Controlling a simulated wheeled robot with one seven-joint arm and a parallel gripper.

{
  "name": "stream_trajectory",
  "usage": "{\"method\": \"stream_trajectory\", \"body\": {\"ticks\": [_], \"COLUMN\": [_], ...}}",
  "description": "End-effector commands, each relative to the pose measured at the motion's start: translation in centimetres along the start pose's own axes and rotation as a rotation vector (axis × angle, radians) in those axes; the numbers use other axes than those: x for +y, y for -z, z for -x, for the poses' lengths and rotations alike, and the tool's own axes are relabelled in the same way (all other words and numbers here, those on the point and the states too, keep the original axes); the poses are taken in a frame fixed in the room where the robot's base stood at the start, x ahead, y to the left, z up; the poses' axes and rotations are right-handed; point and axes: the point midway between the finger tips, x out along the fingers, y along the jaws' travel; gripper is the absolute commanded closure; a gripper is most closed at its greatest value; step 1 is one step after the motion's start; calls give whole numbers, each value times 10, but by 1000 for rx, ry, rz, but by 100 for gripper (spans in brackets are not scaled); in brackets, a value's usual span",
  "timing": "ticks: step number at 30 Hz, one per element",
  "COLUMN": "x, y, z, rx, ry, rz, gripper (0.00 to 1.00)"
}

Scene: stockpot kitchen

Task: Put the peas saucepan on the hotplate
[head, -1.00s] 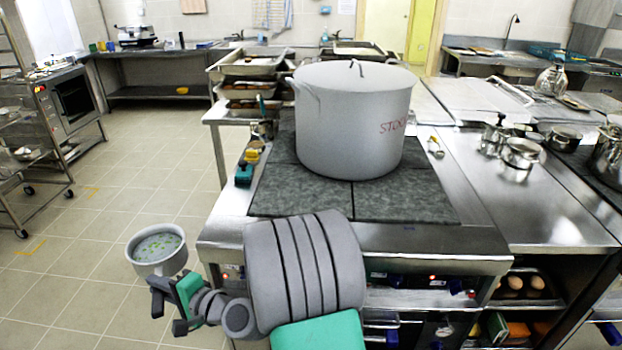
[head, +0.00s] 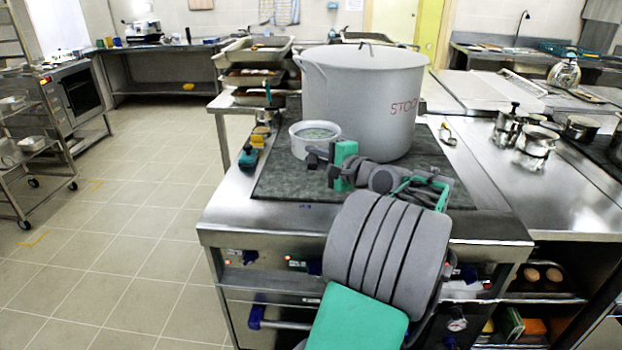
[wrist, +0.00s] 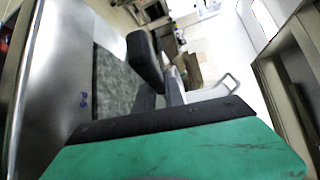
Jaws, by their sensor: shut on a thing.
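The peas saucepan (head: 314,148) is a small pale pan with green bits in liquid. In the head view it is over the left part of the dark hotplate (head: 280,182), just left of the big stockpot (head: 362,100). I cannot tell whether its base touches the plate. My gripper (head: 322,164) is at the pan's near right side, shut on its handle, which the fingers mostly hide. The dark fingers show in the wrist view (wrist: 160,75), with the hotplate (wrist: 117,80) at left.
The stockpot, marked in red, fills much of the hotplate's back. A yellow and teal item (head: 249,157) lies on the steel edge at left. Small pots (head: 537,141) stand on the counter at right. The hotplate's front left is bare.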

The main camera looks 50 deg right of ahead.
Motion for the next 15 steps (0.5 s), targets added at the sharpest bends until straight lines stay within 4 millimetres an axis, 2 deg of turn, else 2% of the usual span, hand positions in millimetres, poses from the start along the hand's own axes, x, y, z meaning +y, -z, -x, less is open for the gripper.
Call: {"method": "stream_trajectory", "body": {"ticks": [1, 3, 6, 10, 15], "x": [-4, -9, -12, -6, 12], "y": [12, 24, 31, 20, -8], "z": [8, 17, 23, 9, -26], "rx": [17, 33, 47, 45, 43], "ry": [8, 10, 12, 12, 12], "rz": [6, 3, 0, -2, -1], "gripper": [100, 100, 100, 100, 100]}}
